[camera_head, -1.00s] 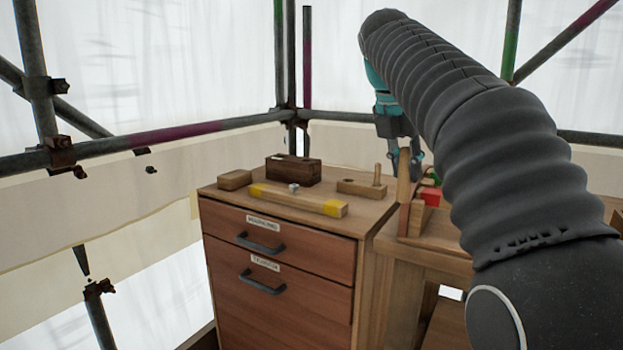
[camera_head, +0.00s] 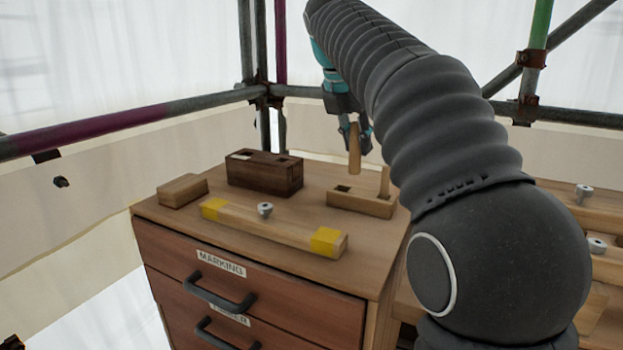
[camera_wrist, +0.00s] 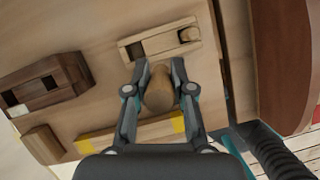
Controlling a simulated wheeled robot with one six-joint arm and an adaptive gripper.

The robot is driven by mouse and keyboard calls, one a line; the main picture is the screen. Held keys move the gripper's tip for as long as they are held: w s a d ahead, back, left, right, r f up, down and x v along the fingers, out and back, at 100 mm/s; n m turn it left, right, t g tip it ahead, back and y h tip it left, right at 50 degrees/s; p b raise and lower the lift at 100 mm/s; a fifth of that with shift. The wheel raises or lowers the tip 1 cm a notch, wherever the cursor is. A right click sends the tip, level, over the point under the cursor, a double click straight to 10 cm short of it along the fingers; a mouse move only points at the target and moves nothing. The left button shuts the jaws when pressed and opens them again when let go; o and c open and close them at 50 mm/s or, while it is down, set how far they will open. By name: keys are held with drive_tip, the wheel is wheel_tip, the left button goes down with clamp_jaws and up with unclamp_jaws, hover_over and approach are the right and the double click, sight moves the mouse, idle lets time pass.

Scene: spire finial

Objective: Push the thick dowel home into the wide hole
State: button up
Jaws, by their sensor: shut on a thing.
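My gripper (camera_head: 357,130) is shut on a thick light wooden dowel (camera_head: 355,157), which hangs roughly upright. The wrist view shows the dowel (camera_wrist: 159,95) between both fingers. Its lower end appears above or behind a pale wooden block (camera_head: 350,203) on the cabinet top. That block has a dark open hole (camera_head: 343,189) at its left and a thinner peg (camera_head: 385,180) standing at its right end. In the wrist view the hole (camera_wrist: 134,50) lies ahead and left of the held dowel, clear of it. A dark brown block (camera_head: 265,177) also shows openings in its top.
A small wooden block (camera_head: 182,190) lies at the left. A yellow-ended bar (camera_head: 270,228) with a metal knob (camera_head: 265,209) lies along the cabinet front. The drawer cabinet (camera_head: 235,272) stands beside a lower bench at the right. Scaffold poles (camera_head: 110,128) run behind.

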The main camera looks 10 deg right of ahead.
drive_tip(key=shift+w+a+f+b, duration=0.3)
drive_tip(key=shift+w+a+f, duration=0.4)
drive_tip(key=shift+a+f, duration=0.55)
drive_tip(key=shift+w+a+f+b, duration=0.35)
drive_tip(key=shift+w+a+f, duration=0.45)
drive_tip(key=shift+f, duration=0.85)
drive_tip(key=shift+w+a+f+b, duration=0.3)
drive_tip(key=shift+w+a+f, duration=0.25)
drive_tip(key=shift+a+f, duration=0.75)
drive_tip(key=shift+d+f, duration=0.15)
drive_tip(key=shift+f, duration=0.1)
drive_tip(key=o, duration=0.9)
